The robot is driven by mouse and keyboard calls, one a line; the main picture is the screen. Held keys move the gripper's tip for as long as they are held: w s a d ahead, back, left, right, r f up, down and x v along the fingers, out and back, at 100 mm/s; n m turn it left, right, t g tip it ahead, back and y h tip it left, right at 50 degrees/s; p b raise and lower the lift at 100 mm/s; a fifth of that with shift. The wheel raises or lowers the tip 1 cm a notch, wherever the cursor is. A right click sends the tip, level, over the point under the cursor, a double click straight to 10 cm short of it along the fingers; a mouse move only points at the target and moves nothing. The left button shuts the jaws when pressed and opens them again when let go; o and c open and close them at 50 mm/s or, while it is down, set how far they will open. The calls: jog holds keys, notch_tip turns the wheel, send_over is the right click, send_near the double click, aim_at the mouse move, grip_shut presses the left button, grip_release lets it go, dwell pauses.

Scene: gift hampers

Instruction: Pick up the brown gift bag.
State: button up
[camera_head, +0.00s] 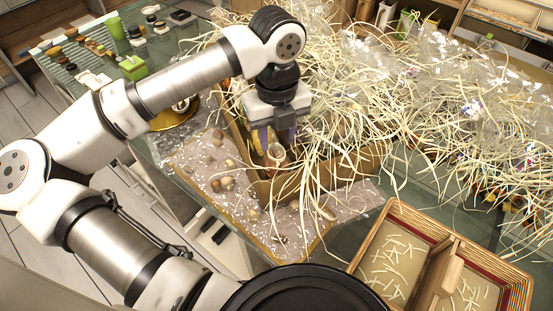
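I cannot make out a clear brown gift bag. A brown open-topped container (361,166), which looks like a cardboard box, lies under and beside my gripper, partly hidden by pale straw. I cannot tell if it is the bag. My gripper (276,138) points down into the container's left part. A yellowish thing and a small pinkish-brown cup-like thing (277,154) are at its fingertips. The fingers are too small and covered to tell whether they are open or shut, or touch either thing.
Loose straw (430,110) and clear wrap cover the glass table's right side. A wicker basket (518,268) with a handle stands at the lower right. Several small round items (227,181) lie on wrap at left. A green bag (133,67) and jars stand farther back.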

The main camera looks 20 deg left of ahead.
jog(key=shift+f, duration=0.65)
grip_shut()
jog(key=shift+r, duration=0.1)
